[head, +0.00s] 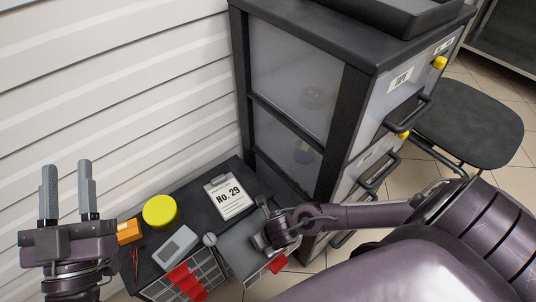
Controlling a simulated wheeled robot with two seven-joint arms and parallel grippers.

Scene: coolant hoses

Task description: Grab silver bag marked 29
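The silver-white bag marked "No. 29" (231,196) lies face up, with a clip-like top edge, on a low dark cabinet top (207,183) against the wall. My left gripper (67,167) is at the far left, its two grey fingers apart and pointing up the picture. It is empty and well to the left of the bag. My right gripper (262,224) is just right of and below the bag in the picture, over an open grey drawer (240,252). Its fingers are partly hidden, and I cannot tell whether it touches the drawer.
A yellow round container (160,211), an orange box (129,232) and a grey device (176,246) stand left of the bag. Red pieces (187,282) are below them. A tall dark cabinet (300,75) with drawers rises behind; a dark stool (465,120) stands right.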

